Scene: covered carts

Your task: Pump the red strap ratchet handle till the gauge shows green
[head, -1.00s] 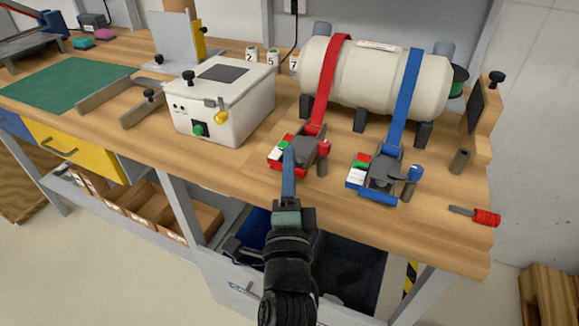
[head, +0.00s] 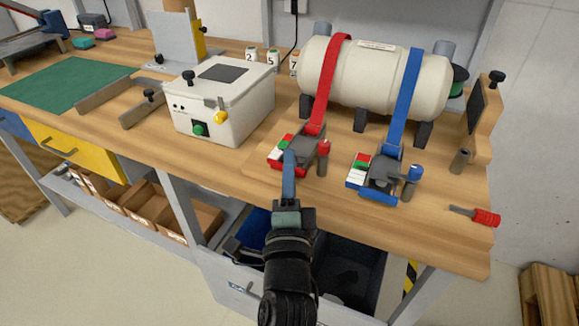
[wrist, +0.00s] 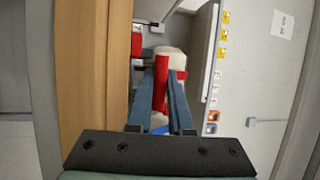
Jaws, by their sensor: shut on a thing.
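The red strap ratchet (head: 290,165) sits on the bench front, below the red strap (head: 325,85) that runs over a white tank (head: 372,80). My gripper (head: 289,156) reaches up from the front to the ratchet. In the wrist view, its blue-grey fingers (wrist: 161,80) are closed on a red bar, the ratchet handle (wrist: 161,92). The fingers hide part of the ratchet in the head view. Green, white and red gauge blocks (head: 284,142) show at its left side; the reading is too small to tell.
A blue strap ratchet (head: 378,184) sits close on the right. A red-handled tool (head: 485,217) lies near the right edge. A white box (head: 222,105) with a green button stands to the left. The front bench strip is bare left of the ratchet.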

